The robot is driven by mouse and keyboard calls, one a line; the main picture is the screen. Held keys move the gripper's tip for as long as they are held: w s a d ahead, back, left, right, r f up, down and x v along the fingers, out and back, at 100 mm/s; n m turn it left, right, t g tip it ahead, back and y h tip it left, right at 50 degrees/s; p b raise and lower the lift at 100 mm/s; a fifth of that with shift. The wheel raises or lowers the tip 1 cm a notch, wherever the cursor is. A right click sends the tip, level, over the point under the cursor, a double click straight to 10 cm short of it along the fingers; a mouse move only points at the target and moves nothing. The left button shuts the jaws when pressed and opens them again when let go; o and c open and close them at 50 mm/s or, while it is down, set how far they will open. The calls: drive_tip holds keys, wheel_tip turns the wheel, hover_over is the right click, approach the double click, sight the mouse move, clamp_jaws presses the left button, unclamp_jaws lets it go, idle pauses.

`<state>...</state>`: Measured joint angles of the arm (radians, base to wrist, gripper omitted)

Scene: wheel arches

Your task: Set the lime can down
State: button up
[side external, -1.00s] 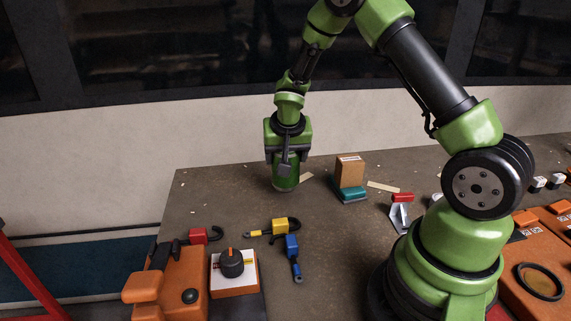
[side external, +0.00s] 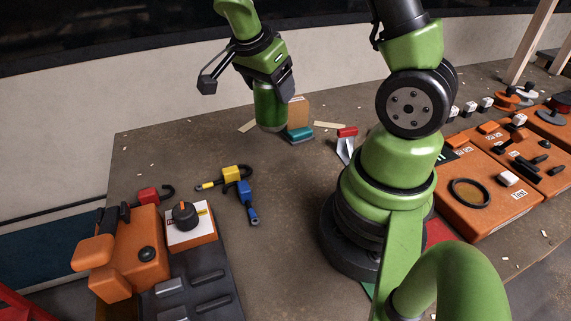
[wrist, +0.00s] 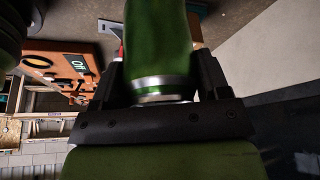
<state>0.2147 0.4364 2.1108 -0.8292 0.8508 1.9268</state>
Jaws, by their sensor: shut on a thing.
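The lime can (side external: 268,107) is a green cylinder, roughly upright, hanging below my gripper (side external: 272,86) in the side external view. My gripper is shut on its upper end. In the side view the can overlaps the left edge of a brown box, and I cannot tell whether its base touches the table. In the wrist view the green can (wrist: 158,45) with its silver rim stands between the dark fingers of my gripper (wrist: 160,80); its far end is cut off by the frame.
The brown box (side external: 298,112) and a teal block (side external: 300,136) are close behind the can. A red-topped clamp (side external: 346,143) stands to the right. Bare grey table (side external: 190,140) lies to the left.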

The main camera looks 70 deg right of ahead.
sight(283, 127)
drive_tip(key=s+m+g, duration=0.1)
drive_tip(key=s+m, duration=0.2)
drive_tip(key=shift+a+y, duration=0.15)
drive_tip(key=shift+y, duration=0.25)
drive_tip(key=shift+m, duration=0.3)
drive_tip(key=shift+s+f, duration=0.2)
drive_tip(key=shift+f, duration=4.65)
drive_tip(key=o, duration=1.1)
drive_tip(key=shift+f, duration=0.1)
drive_tip(key=shift+o, duration=0.2)
